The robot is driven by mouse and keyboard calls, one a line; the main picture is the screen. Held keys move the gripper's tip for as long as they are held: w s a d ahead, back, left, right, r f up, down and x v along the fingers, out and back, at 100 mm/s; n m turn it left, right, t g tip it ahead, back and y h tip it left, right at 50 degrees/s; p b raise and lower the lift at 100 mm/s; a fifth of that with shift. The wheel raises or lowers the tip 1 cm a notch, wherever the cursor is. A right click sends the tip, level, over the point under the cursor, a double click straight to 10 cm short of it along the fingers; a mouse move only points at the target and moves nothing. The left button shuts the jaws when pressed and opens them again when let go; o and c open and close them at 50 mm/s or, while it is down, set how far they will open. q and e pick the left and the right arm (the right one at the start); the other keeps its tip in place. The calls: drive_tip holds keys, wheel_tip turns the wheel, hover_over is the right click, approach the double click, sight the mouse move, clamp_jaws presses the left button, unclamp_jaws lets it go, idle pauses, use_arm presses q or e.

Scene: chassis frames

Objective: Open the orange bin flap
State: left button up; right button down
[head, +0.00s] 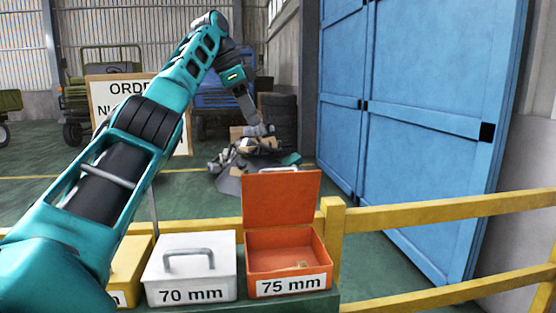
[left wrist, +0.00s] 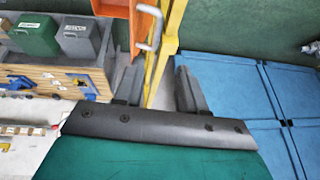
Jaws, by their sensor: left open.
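The orange bin (head: 260,254), labelled 75 mm, stands at the right end of the row of bins. Its orange flap (head: 282,198) stands upright, raised at the back, and the inside is exposed. A small light object lies in the bin. My left arm reaches over the bins, with its gripper (head: 254,122) above and beyond the flap. In the left wrist view the left gripper (left wrist: 160,88) is open and empty. The orange flap (left wrist: 116,8) and its grey handle (left wrist: 150,30) show past the fingertips, apart from them. My right gripper is not in view.
A white 70 mm bin (head: 190,272) with a closed lid and a yellow bin (head: 130,262) stand to the left. A yellow railing (head: 440,211) runs behind the bins and to the right. A scrap pile (head: 255,165) and a blue door (head: 420,110) stand beyond.

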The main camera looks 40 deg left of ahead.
sight(268, 169)
use_arm(q)
drive_tip(key=shift+g, duration=0.3)
drive_tip(key=x, duration=1.2)
drive_tip(key=shift+s+a+f, duration=0.15)
drive_tip(key=shift+s+f, duration=0.1)
drive_tip(key=shift+f, duration=0.25)
clamp_jaws()
